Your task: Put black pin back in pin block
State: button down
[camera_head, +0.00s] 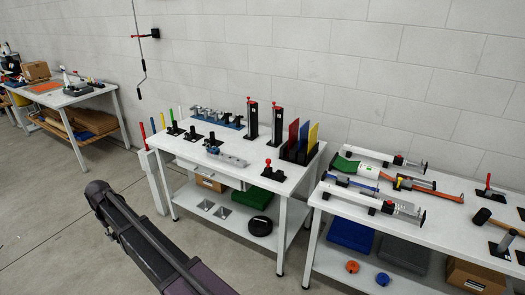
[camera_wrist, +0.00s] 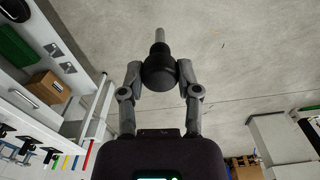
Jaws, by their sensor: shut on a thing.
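The black pin (camera_wrist: 159,68) shows in the wrist view, with a round black knob and a pale metal shaft pointing toward the top of the picture. My gripper (camera_wrist: 160,77) is shut on the knob, one finger at each side. The shaft is free, with floor behind it. In the head view, my arm crosses the lower left, but the gripper and pin cannot be made out. A grey metal block (camera_head: 229,158) lies near the front of the middle table (camera_head: 240,180). I cannot tell for sure whether it is the pin block.
A blue base with metal parts (camera_head: 216,118), two black towers (camera_head: 251,120) (camera_head: 277,123) and a rack of coloured plates (camera_head: 299,150) stand on the middle table. Coloured rods line its left edge. The right table (camera_head: 445,232) holds clamps and tools. Floor at left is clear.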

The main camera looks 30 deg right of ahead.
jog(key=shift+s+a, duration=0.1)
jog(key=shift+s, duration=0.3)
jog(key=shift+w+d, duration=0.2)
jog(key=shift+d, duration=0.15)
